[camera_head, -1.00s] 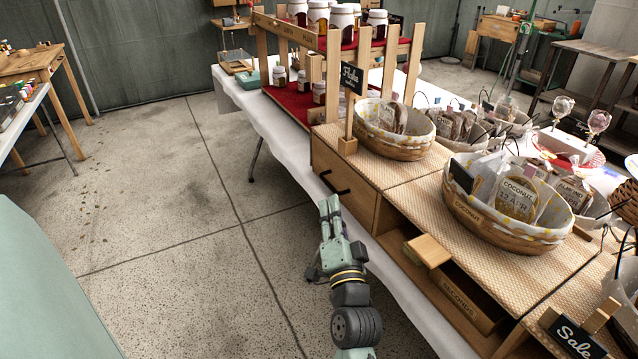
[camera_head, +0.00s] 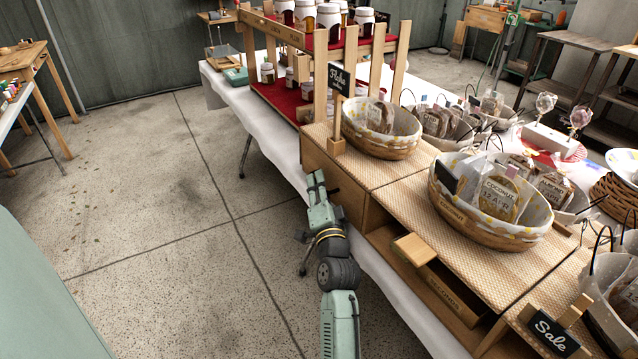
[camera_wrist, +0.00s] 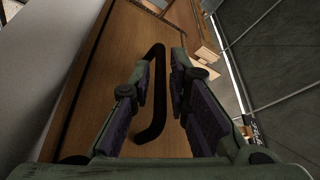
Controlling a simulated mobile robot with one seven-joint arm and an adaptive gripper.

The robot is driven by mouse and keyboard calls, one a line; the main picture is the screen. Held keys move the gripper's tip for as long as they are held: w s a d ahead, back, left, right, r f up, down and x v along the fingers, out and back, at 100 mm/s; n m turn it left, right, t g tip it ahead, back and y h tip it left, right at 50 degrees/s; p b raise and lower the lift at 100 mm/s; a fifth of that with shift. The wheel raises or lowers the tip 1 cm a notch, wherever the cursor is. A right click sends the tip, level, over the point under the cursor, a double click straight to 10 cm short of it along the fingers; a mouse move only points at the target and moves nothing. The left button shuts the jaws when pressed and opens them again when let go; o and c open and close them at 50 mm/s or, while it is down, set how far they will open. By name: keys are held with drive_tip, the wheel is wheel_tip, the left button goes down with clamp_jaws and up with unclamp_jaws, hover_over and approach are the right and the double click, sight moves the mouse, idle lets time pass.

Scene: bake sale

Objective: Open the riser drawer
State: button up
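The riser drawer is a plain wooden front (camera_head: 345,191) in the left end of the wooden riser (camera_head: 385,178), and it looks closed. Its black bar handle (camera_wrist: 157,122) shows in the wrist view, running lengthwise across the wood panel (camera_wrist: 95,100). In the head view my gripper hides the handle. My gripper (camera_head: 316,178) is right at the drawer front, over the floor side of the table. In the wrist view my gripper (camera_wrist: 166,66) is open, with the handle in the gap between its two fingers. I cannot tell whether a finger touches it.
Baskets of bagged baked goods (camera_head: 382,128) stand on the riser tops. The concrete floor (camera_head: 180,240) at left is clear.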

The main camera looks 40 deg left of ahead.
drive_tip(key=shift+c, duration=0.5)
clamp_jaws()
